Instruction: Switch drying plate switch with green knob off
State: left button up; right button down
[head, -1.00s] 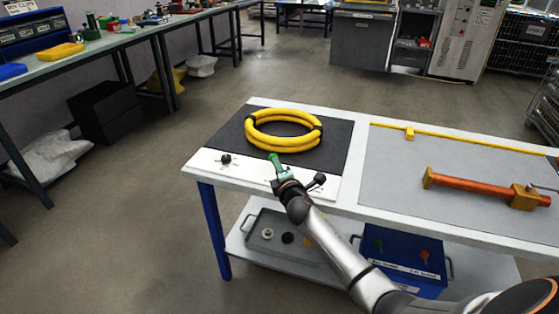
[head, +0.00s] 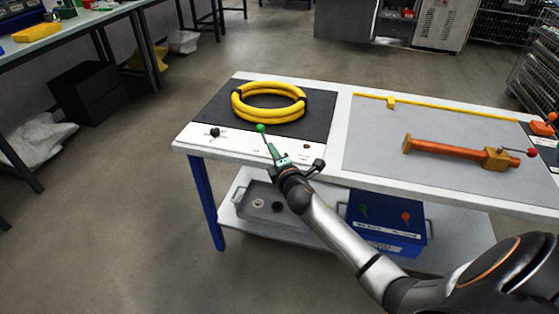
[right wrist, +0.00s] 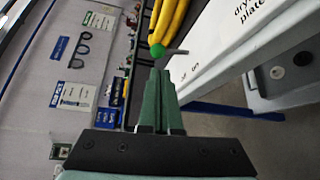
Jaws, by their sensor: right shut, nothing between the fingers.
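The drying plate is a black square (head: 222,107) set in the left of the white table, with a white strip along its front. The green knob (head: 260,128) is a small ball over that strip, near the plate's front edge. The right wrist view shows it (right wrist: 157,51) on a short grey stem just past my fingertips. My right gripper (head: 271,148) has slim green fingers that are shut and empty, pointing at the knob. In the right wrist view the fingertips (right wrist: 159,75) are just short of the knob; I cannot tell whether they touch it. My left gripper is out of view.
A yellow tube ring (head: 268,114) lies on the black plate. A black knob (head: 214,132) and a red button (head: 306,147) are on the strip. An orange tube tool (head: 450,149) lies on the grey mat. A blue box (head: 390,235) and grey tray (head: 235,195) sit below.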

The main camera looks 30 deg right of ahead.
jog(key=v, duration=0.5)
jog(key=shift+s+r, duration=0.1)
jog(key=shift+s, duration=0.25)
jog(key=shift+a, duration=0.1)
